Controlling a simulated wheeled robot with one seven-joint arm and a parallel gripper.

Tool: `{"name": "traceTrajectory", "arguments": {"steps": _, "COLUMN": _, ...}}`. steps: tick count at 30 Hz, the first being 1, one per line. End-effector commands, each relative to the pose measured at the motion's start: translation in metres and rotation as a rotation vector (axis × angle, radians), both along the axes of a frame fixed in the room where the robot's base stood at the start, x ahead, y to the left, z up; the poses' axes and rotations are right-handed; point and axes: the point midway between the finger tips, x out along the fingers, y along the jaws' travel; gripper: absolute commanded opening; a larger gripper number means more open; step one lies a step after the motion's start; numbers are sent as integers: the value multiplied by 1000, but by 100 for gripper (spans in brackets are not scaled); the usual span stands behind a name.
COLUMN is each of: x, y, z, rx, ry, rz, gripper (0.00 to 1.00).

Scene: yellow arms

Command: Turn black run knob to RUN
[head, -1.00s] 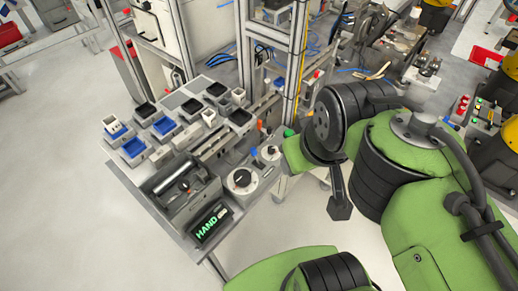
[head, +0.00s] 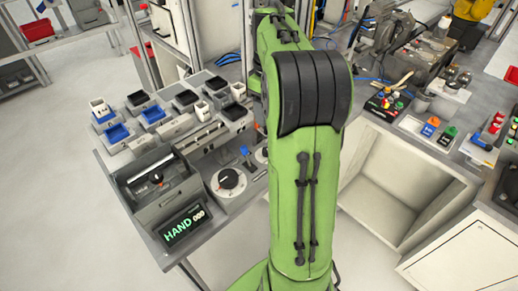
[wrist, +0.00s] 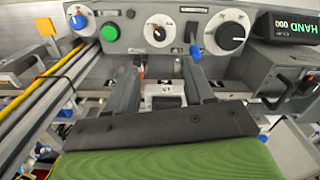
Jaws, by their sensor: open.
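The black knob (head: 229,179) sits on a round white dial on the grey panel, just left of my green arm in the head view. In the wrist view the black knob (wrist: 231,37) is at the upper right, with its white pointer mark slanting. A display (head: 187,223) beside it reads HAND in green; it also shows in the wrist view (wrist: 290,27). My gripper (wrist: 160,75) is open and empty, its two dark fingers apart and to the left of the black knob, not touching it. The gripper is hidden behind my arm in the head view.
A blue lever (wrist: 194,48) stands just left of the black knob. Further left are a smaller white dial (wrist: 157,31), a green button (wrist: 109,32) and a blue knob (wrist: 77,20). An open grey box (head: 158,183) and several small bins crowd the bench.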

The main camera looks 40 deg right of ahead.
Motion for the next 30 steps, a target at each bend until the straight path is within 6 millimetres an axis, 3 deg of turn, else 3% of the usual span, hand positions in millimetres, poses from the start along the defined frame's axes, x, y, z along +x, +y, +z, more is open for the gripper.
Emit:
{"name": "traceTrajectory", "arguments": {"steps": 1, "x": -1, "y": 1, "z": -16, "rx": 3, "ry": 5, "rz": 0, "gripper": 53}}
{"name": "traceTrajectory", "arguments": {"steps": 9, "x": -1, "y": 1, "z": -86, "rx": 3, "ry": 4, "rz": -2, "gripper": 53}}
{"name": "traceTrajectory", "arguments": {"steps": 15, "x": -1, "y": 1, "z": -127, "rx": 2, "ry": 3, "rz": 0, "gripper": 53}}
{"name": "traceTrajectory", "arguments": {"steps": 20, "x": -1, "y": 1, "z": -140, "rx": 1, "ry": 1, "rz": -1, "gripper": 53}}
{"name": "traceTrajectory", "arguments": {"steps": 27, "x": 0, "y": 1, "z": -140, "rx": 0, "ry": 0, "rz": -1, "gripper": 53}}
{"name": "traceTrajectory", "arguments": {"steps": 30, "x": 0, "y": 1, "z": -140, "rx": 0, "ry": 0, "rz": -1, "gripper": 39}}
